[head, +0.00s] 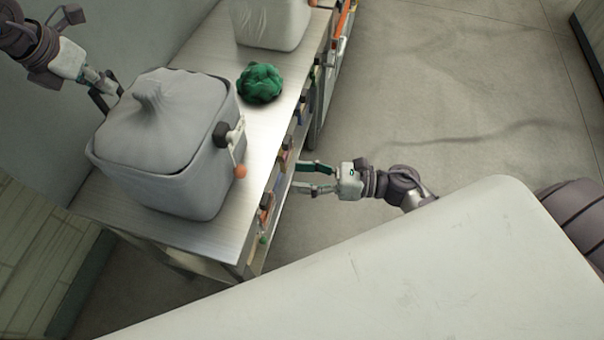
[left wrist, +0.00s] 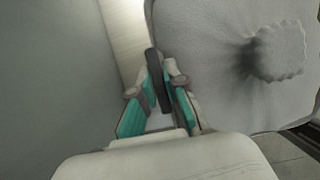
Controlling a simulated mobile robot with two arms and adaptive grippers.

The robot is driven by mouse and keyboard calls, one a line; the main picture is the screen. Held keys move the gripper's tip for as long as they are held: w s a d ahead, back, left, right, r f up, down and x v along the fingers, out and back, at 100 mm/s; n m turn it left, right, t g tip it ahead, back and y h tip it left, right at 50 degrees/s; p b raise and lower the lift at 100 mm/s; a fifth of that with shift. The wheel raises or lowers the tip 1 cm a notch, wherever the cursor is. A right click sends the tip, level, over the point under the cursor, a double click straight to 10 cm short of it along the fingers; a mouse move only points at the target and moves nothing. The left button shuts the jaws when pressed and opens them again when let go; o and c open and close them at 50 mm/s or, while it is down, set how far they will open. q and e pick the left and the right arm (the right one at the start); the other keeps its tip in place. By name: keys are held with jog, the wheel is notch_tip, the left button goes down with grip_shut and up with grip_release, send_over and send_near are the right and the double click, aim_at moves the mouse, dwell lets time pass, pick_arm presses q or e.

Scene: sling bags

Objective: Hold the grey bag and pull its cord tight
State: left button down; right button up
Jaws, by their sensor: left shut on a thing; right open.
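The grey bag (head: 160,185) stands upright on the metal table, its top gathered into a knot. A dark side handle (head: 99,101) shows at its upper left. My left gripper (head: 116,88) is shut on this handle; in the left wrist view its fingers (left wrist: 163,90) close around the dark handle (left wrist: 154,68) beside the bag (left wrist: 205,45). On the bag's right side are a black cord lock (head: 222,134), a short pale cord piece and an orange ball (head: 240,171). My right gripper (head: 302,177) is open and empty, to the right of the ball and apart from it.
The metal table (head: 262,130) also carries a green crumpled thing (head: 260,83) and another pale bag (head: 272,22) farther back. Shelves with small coloured things run beneath its right edge. A wall is close on the left; the floor (head: 440,90) to the right is clear.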

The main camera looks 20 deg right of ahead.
pick_arm(q)
jog(key=shift+f, duration=0.15)
jog(key=c, duration=1.1)
grip_release()
jog(key=shift+c, duration=0.2)
jog(key=v, duration=1.2)
